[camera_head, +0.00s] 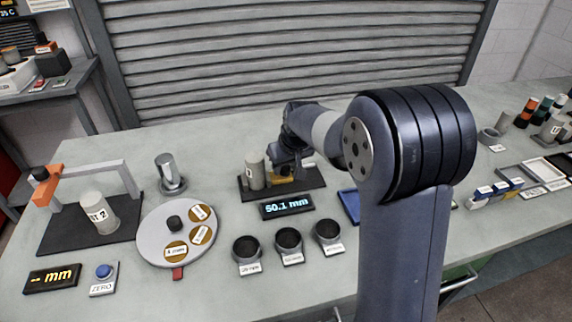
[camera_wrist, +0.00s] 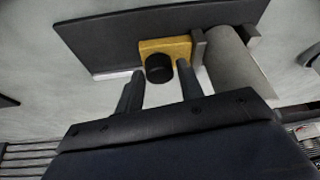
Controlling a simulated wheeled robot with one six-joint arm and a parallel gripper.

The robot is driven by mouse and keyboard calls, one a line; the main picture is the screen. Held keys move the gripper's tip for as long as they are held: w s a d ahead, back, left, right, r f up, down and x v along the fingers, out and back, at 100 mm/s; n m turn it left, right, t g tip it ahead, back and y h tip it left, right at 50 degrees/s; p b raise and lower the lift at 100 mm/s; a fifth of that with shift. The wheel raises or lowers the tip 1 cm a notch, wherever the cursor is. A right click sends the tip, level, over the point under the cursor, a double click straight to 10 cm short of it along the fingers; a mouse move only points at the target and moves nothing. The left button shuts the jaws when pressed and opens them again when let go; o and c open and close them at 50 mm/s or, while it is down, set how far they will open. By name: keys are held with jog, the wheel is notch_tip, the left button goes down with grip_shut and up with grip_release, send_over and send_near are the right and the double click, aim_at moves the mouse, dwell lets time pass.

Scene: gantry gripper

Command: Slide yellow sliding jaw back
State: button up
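The yellow sliding jaw (camera_wrist: 180,46) sits on a dark base plate (camera_wrist: 100,40), with a round black knob (camera_wrist: 158,69) on it. A grey jaw block (camera_wrist: 198,46) at its right side is against or very near a pale cylinder (camera_wrist: 236,62); I cannot tell if they touch. In the head view the yellow jaw (camera_head: 283,180) is partly hidden below my gripper (camera_head: 283,166), and the cylinder (camera_head: 255,170) stands to its left. In the wrist view my gripper (camera_wrist: 160,85) is open, its fingers on either side of the knob with small gaps showing.
A display (camera_head: 287,205) in front of the base plate reads 50.1 mm. Three dark cups (camera_head: 288,240) stand nearer. A round turntable (camera_head: 177,233) and a metal post (camera_head: 170,172) are to the left. My arm hides part of the bench at right.

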grip_shut()
jog(key=shift+w+d, duration=0.25)
jog(key=shift+d, duration=0.75)
jog(key=shift+w+d, duration=0.2)
jog(key=shift+d, duration=0.75)
jog(key=shift+o, duration=1.8)
grip_release()
jog(key=shift+d, duration=0.15)
jog(key=v, duration=1.1)
jog(key=shift+p, duration=0.45)
jog(key=shift+f, duration=0.15)
